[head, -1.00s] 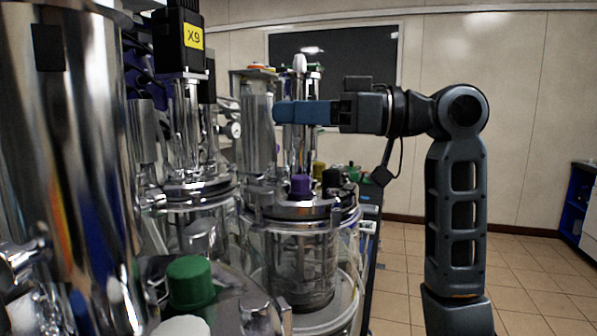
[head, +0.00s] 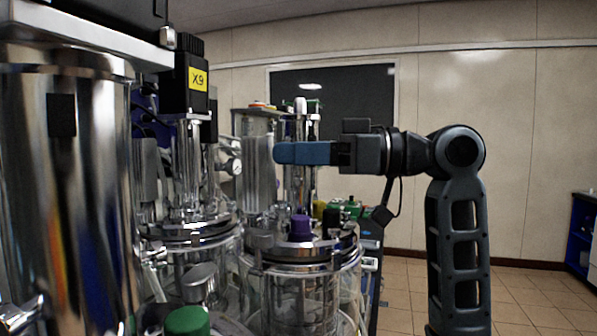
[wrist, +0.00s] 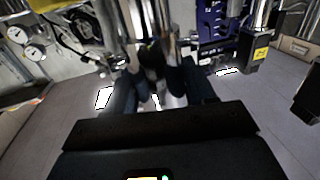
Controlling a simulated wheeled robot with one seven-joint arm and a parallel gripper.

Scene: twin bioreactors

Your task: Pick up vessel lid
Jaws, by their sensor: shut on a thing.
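The vessel lid (head: 300,251) is a round metal plate with a purple cap and black fittings, on the clear glass vessel (head: 300,295) at the middle of the head view. A tall shiny metal column (head: 299,185) rises above it. My gripper (head: 288,152) comes in level from the right, with blue fingers at this column, above the plate. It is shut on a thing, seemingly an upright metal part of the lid. The fingers hide the grip in the head view. In the wrist view, my dark gripper (wrist: 158,75) fingers lie either side of metal posts. I cannot tell whether the lid is clear of the vessel.
A second vessel with a black motor marked X9 (head: 190,77) stands to the left. A large metal cylinder (head: 65,190) fills the near left. A green cap (head: 187,321) is at the bottom. Gauges (head: 234,166) sit behind. Open tiled floor (head: 520,295) lies at right.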

